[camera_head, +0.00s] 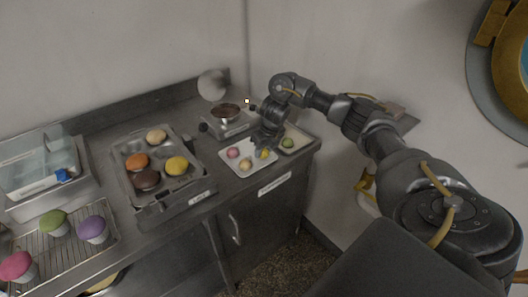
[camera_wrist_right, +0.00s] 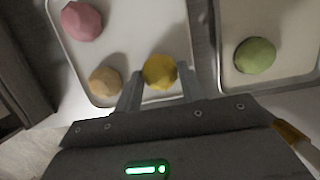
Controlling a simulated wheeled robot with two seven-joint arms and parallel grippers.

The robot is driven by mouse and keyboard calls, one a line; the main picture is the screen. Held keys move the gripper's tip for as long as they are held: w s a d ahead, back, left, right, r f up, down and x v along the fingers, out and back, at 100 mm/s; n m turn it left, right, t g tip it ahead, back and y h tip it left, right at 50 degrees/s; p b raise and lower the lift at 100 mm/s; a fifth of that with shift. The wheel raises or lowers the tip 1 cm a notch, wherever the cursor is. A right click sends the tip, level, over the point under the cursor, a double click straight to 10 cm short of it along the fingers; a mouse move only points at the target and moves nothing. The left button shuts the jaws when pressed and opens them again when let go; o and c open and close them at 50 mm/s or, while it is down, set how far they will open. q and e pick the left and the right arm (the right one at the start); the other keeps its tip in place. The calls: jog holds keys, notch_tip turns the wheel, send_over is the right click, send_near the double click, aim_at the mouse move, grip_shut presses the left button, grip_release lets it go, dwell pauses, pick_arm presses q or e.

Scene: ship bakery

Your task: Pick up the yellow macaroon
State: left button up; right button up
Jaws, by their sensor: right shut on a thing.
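The yellow macaroon (camera_head: 264,154) is at the right side of a small white tray (camera_head: 255,172) on the counter. It also shows in the right wrist view (camera_wrist_right: 159,70), between the fingertips of my right gripper (camera_wrist_right: 158,85). My right gripper (camera_head: 261,147) points down over the tray and is shut on the yellow macaroon. I cannot tell whether the macaroon touches the tray. A pink macaroon (camera_wrist_right: 82,21) and a tan macaroon (camera_wrist_right: 105,81) lie on the same tray, to its left. My left gripper is not in view.
A second tray (camera_head: 303,142) with a green macaroon (camera_head: 288,143) stands close on the right. A pan (camera_head: 226,112) stands behind on a small burner. A metal tray (camera_head: 190,186) of larger buns, a wire rack with cupcakes and a clear container (camera_head: 30,165) are to the left.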

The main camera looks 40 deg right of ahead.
aim_at(264, 150)
jog(key=v, duration=0.3)
jog(key=shift+w+a+r+p, duration=0.1)
jog(key=shift+w+r+p, duration=0.2)
jog(key=shift+p, duration=0.1)
jog(key=s+a+r+p, duration=0.2)
jog(key=s+a+r, duration=0.6)
jog(key=s+a, duration=0.1)
jog(key=shift+s+a+r, duration=0.25)
jog(key=shift+s+r, duration=0.05)
jog(key=shift+s, duration=0.25)
